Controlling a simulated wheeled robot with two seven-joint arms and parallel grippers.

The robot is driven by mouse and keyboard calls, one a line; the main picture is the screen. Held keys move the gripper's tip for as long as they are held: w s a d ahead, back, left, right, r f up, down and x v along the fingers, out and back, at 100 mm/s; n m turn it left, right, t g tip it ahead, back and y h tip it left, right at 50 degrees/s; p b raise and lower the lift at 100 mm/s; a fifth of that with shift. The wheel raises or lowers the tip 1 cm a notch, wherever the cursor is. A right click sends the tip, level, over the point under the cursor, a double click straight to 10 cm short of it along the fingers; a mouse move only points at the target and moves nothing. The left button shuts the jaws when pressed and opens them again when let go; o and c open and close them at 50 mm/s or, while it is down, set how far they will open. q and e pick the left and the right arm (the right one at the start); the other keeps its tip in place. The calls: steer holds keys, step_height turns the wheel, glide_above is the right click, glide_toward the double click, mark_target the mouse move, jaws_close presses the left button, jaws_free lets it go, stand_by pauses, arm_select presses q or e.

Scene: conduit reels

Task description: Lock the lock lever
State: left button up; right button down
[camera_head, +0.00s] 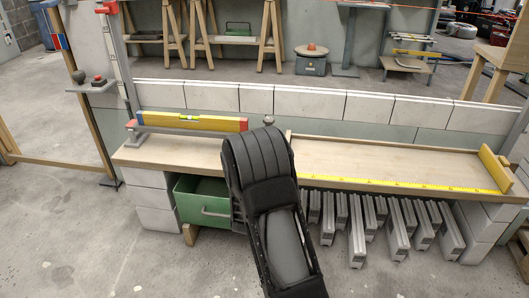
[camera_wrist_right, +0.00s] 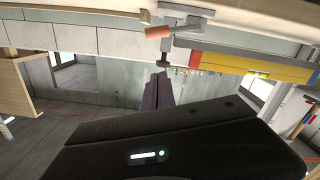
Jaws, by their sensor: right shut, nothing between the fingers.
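An orange-red handle, which looks like the lock lever (camera_head: 131,124), sits at the left end of the bench beside a grey bracket (camera_head: 150,138). In the right wrist view the orange handle (camera_wrist_right: 159,32) shows as a short cylinder sticking out from the grey bracket (camera_wrist_right: 190,22). My right gripper (camera_wrist_right: 160,78) is shut and empty, with its dark fingers a little below the handle in that picture. The fingers look apart from the handle. In the head view my right arm hides its own gripper. My left gripper is in neither view.
A yellow level (camera_head: 195,122) with a red end lies along the bench (camera_head: 180,155) near the bracket. A yellow ruler (camera_head: 400,184) runs along the front at right. The floor in front is clear.

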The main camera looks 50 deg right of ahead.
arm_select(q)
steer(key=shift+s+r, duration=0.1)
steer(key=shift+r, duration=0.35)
arm_select(e)
steer(key=shift+v, duration=1.7)
steer(key=s+a+f+n+g+y, duration=0.2)
steer(key=a+f+y, duration=0.9)
steer(key=a+f, duration=1)
steer(key=s+a+f+n+g+y, duration=0.2)
steer(key=s+a+f+g+y, duration=0.15)
steer(key=s+a, duration=0.8)
steer(key=s+a+f+n+g+y, duration=0.1)
steer(key=s+a+f+g+y, duration=0.3)
steer(key=s+a, duration=0.7)
arm_select(q)
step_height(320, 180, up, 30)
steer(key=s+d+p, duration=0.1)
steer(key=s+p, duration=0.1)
steer(key=p, duration=2.8)
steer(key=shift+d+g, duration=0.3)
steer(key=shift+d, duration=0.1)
arm_select(e)
steer(key=a+r, duration=0.2)
steer(key=r, duration=1.2)
steer(key=w+a+r, duration=0.1)
steer(key=a+r, duration=0.1)
steer(key=r, duration=1.3)
steer(key=shift+w+a, duration=0.2)
steer(key=shift+w, duration=0.1)
